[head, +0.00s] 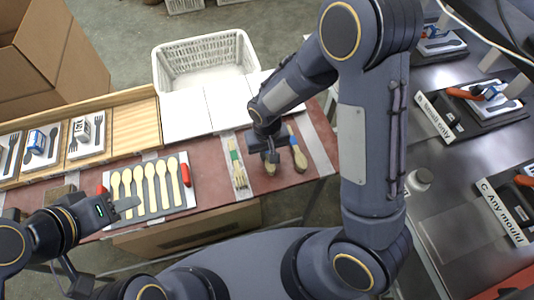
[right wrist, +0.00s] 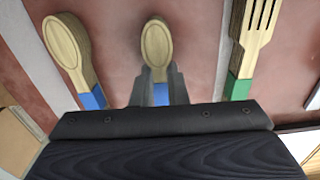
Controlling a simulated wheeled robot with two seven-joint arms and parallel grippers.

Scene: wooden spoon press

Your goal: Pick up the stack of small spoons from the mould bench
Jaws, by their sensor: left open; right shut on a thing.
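The stack of small spoons (right wrist: 156,45), pale wood with a blue band on the handle, is in the middle of the right wrist view. Its bowl end also shows in the head view (head: 270,168), partly covered by the gripper. My right gripper (right wrist: 158,92) is shut on its handle, and the fingers are on either side of the blue band. I cannot tell whether the stack touches the reddish surface (head: 213,180). My left gripper (head: 126,205) is open and empty, near the grey tray of pale spoons.
A larger blue-banded spoon stack (right wrist: 70,50) and a green-banded fork stack (right wrist: 252,40) flank the small spoons. A grey tray (head: 150,215) holds several spoons. A white basket (head: 205,57) stands behind. At right is a metal bench (head: 455,215) with labelled moulds.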

